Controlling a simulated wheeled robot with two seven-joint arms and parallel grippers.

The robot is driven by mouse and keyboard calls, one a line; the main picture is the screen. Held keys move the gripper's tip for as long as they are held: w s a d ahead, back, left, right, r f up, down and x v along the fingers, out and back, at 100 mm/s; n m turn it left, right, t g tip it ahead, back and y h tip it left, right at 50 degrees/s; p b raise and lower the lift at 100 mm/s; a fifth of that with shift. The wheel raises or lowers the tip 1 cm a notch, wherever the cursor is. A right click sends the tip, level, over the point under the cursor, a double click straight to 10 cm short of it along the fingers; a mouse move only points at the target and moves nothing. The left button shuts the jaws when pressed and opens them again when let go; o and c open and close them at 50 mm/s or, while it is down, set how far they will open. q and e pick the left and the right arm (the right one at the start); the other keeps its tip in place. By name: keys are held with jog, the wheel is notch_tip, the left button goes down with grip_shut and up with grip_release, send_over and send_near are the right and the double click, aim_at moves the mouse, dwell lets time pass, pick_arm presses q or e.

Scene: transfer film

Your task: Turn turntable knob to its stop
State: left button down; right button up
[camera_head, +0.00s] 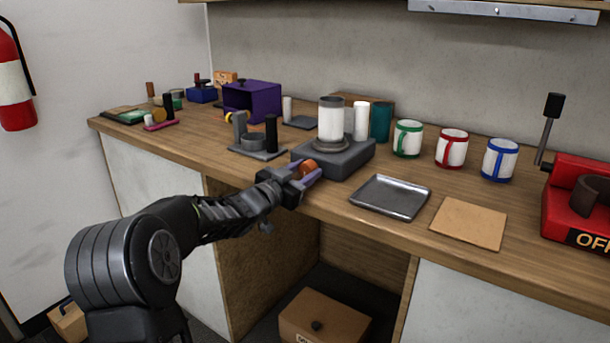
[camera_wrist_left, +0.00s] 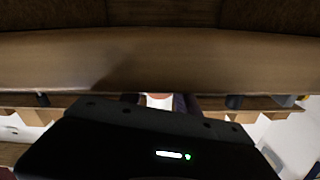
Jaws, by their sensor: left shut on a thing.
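The turntable (camera_head: 340,160) is a dark grey block near the counter's front edge, with a white cylinder (camera_head: 331,118) standing upright on its round plate. An orange-brown knob (camera_head: 308,166) is on its front left side. My left gripper (camera_head: 306,171) reaches in from the left and is shut on the knob, its fingers on either side of it. In the left wrist view, my gripper's dark body hides most of the fingers, and only a small orange patch (camera_wrist_left: 158,97) shows beyond it. My right gripper is not in view.
A grey metal tray (camera_head: 390,197) and a tan board (camera_head: 468,223) lie right of the turntable. Green, red and blue mugs (camera_head: 500,160) stand behind them. A red lever press (camera_head: 575,205) is at far right. A grey fixture with posts (camera_head: 255,150) stands close on the left.

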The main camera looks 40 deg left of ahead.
pick_arm(q)
jog(key=c, duration=0.9)
grip_release()
jog(key=shift+s, duration=0.1)
jog(key=s, duration=0.7)
jog(key=shift+s, duration=0.35)
